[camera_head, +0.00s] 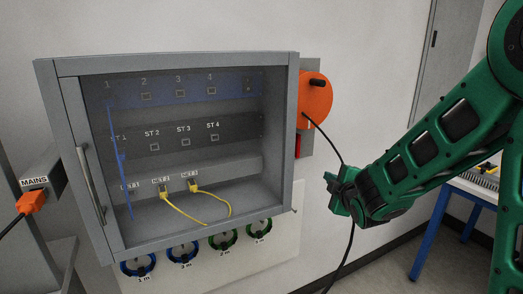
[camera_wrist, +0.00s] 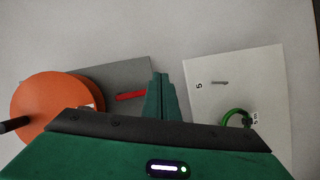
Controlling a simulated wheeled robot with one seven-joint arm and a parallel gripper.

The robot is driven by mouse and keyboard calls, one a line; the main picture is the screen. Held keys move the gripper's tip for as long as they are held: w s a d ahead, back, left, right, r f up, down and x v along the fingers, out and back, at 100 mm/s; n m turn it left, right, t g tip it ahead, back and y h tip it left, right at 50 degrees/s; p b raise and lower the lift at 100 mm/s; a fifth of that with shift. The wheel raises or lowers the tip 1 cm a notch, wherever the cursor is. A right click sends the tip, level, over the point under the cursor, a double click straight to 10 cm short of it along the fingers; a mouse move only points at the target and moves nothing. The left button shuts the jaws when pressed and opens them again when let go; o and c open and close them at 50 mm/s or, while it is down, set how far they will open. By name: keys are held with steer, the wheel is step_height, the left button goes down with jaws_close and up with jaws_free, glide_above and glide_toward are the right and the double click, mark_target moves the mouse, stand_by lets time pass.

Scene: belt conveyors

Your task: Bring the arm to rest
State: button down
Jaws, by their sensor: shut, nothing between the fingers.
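My green arm reaches in from the right in the head view. My gripper (camera_head: 334,186) is shut and empty, in front of the wall to the right of the grey cabinet (camera_head: 292,120). In the wrist view my gripper (camera_wrist: 160,84) shows its fingers together with nothing between them, pointing at the wall. A black cable runs down behind my gripper in the head view; whether it touches the arm I cannot tell.
The cabinet's glass door is shut over yellow cables (camera_head: 186,211) and a blue cable (camera_head: 118,160). An orange reel (camera_head: 314,98) is on the wall beside it. Coiled cables (camera_head: 222,239) hang below. A blue-legged table (camera_head: 431,232) stands at right.

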steer(key=s+d+f+m+g+h, duration=0.2)
steer(key=s+d+m+g, duration=0.2)
steer(key=s+d+m, duration=0.35)
steer(key=s+d+f+m+g+h, duration=0.1)
steer(key=s+d+f+m+g, duration=0.25)
steer(key=s+d, duration=0.6)
steer(key=s+a+m+g+y, duration=0.1)
steer(key=s+m+g+y, duration=0.2)
steer(key=s, duration=2.2)
steer(key=r+m+g, duration=0.1)
steer(key=m+g, duration=0.4)
steer(key=m, duration=0.2)
steer(key=shift+s+a+m, duration=0.2)
steer(key=shift+a+m, duration=0.05)
steer(key=shift+m, duration=0.05)
steer(key=shift+w+f, duration=0.3)
steer(key=shift+w, duration=0.3)
steer(key=c, duration=2.5)
jaws_free()
